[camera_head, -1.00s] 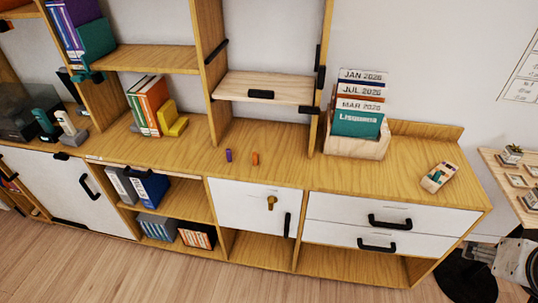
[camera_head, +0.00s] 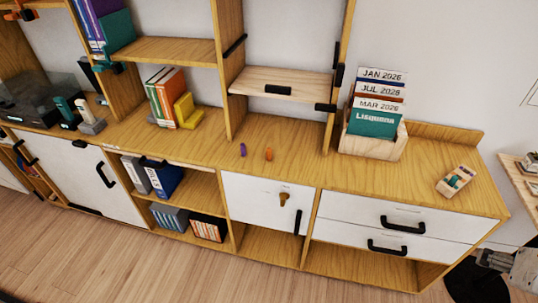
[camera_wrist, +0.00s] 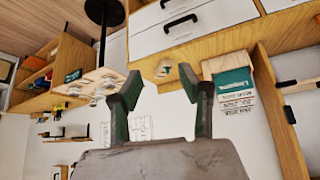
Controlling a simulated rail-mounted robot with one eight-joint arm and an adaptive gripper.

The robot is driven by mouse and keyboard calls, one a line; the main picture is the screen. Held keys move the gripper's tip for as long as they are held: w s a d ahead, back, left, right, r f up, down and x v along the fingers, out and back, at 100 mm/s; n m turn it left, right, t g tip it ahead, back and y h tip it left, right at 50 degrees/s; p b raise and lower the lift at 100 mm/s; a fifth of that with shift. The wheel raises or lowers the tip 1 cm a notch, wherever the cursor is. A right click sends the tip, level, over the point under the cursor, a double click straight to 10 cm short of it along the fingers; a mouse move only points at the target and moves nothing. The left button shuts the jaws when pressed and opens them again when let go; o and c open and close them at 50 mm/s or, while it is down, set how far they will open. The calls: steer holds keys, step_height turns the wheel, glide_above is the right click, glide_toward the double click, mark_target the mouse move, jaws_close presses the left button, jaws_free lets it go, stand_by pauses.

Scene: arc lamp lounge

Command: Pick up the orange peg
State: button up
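The orange peg (camera_head: 268,154) stands on the wooden cabinet top, above the white door with the key-like knob. A purple peg (camera_head: 243,150) stands just to its left, apart from it. My gripper (camera_wrist: 158,82) is open in the wrist view, with nothing between its fingers. I cannot make out the orange peg in the wrist view. In the head view only a grey part of my arm shows at the lower right edge, well away from the peg; the fingers are not clear there.
A shelf board (camera_head: 281,84) and upright panels stand behind the pegs. To the right are a wooden card box (camera_head: 372,146) and a small wooden holder (camera_head: 457,181). Books (camera_head: 163,100) stand at left. The cabinet top around the pegs is clear.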

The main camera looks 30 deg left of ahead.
steer(key=shift+r, duration=0.1)
steer(key=w+a+r+n+g+y+b, duration=0.15)
steer(key=w+a+n, duration=0.35)
steer(key=w+a, duration=0.65)
steer(key=w+a+r+n+g+y+p, duration=0.1)
steer(key=w+a+r+n+g, duration=0.2)
steer(key=w+a, duration=0.9)
steer(key=n+g+b, duration=0.1)
steer(key=n+g, duration=0.2)
steer(key=n, duration=0.6)
glide_above(269, 148)
steer(key=d, duration=0.4)
steer(key=d+x, duration=0.2)
steer(key=x, duration=0.6)
steer(key=d+f+x, duration=0.1)
steer(key=d+x, duration=0.1)
steer(key=x, duration=0.7)
steer(key=shift+t+y, duration=0.25)
steer(key=shift+y, duration=0.2)
steer(key=x, duration=0.4)
steer(key=a+x, duration=0.1)
steer(key=x, duration=0.2)
steer(key=shift+w+r, duration=0.15)
steer(key=shift+w, duration=0.05)
steer(key=shift+x, duration=2.75)
steer(key=shift+s+d, duration=0.15)
steer(key=shift+c, duration=0.5)
